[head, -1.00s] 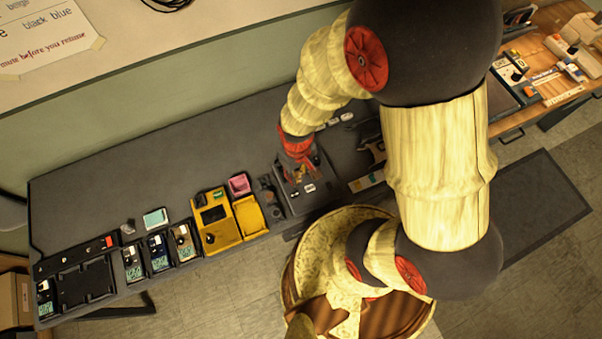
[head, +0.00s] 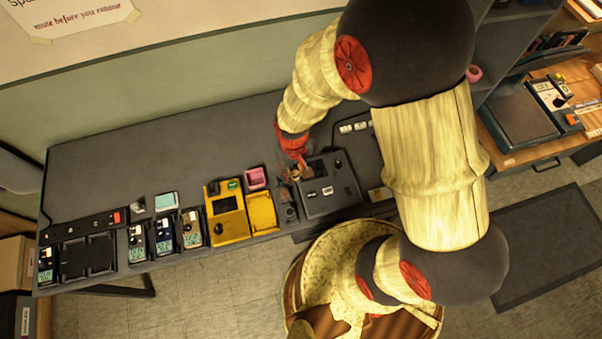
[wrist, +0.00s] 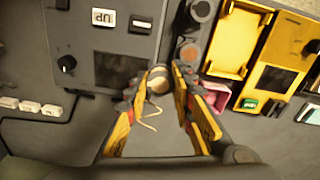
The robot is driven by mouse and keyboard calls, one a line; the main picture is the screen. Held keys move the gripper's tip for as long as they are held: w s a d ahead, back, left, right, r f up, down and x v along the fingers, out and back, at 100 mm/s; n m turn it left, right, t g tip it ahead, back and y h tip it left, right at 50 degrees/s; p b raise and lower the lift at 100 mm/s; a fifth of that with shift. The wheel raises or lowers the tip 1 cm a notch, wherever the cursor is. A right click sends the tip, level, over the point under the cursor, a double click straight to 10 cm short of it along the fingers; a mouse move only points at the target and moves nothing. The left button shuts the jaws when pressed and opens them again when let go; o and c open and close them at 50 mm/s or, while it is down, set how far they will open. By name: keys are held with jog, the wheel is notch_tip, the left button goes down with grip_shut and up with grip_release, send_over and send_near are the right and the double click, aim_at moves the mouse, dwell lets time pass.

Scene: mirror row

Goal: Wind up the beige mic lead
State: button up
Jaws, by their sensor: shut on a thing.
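My gripper (wrist: 160,84) has its yellow fingers around a small round, pale-topped thing with a thin beige cord, the beige mic lead (wrist: 152,127). A short loose strand of it hangs between the fingers. In the head view my gripper (head: 292,168) is over the bench at the left edge of a dark control box (head: 345,193); the lead is too small to make out there. A beige-faced pack (head: 191,222) stands in the row of packs at the left. Whether the held lead joins any pack cannot be told.
A yellow case (head: 228,228) with an open lid and a pink tray (head: 256,177) lie just left of my gripper. The back of the grey bench (head: 190,140) is clear.

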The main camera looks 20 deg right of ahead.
jog(key=shift+w+a+f+b, duration=1.5)
jog(key=shift+w+a+f, duration=0.4)
jog(key=shift+a+f, duration=0.25)
jog(key=shift+f+b, duration=0.65)
jog(key=shift+f, duration=0.5)
dwell(0.4)
jog(key=m, duration=0.4)
jog(key=shift+p, duration=0.35)
jog(key=m, duration=0.4)
jog(key=shift+m, duration=0.4)
jog(key=m+p, duration=0.1)
jog(key=m, duration=0.3)
jog(key=shift+m, duration=0.4)
jog(key=m, duration=0.4)
jog(key=shift+m, duration=0.4)
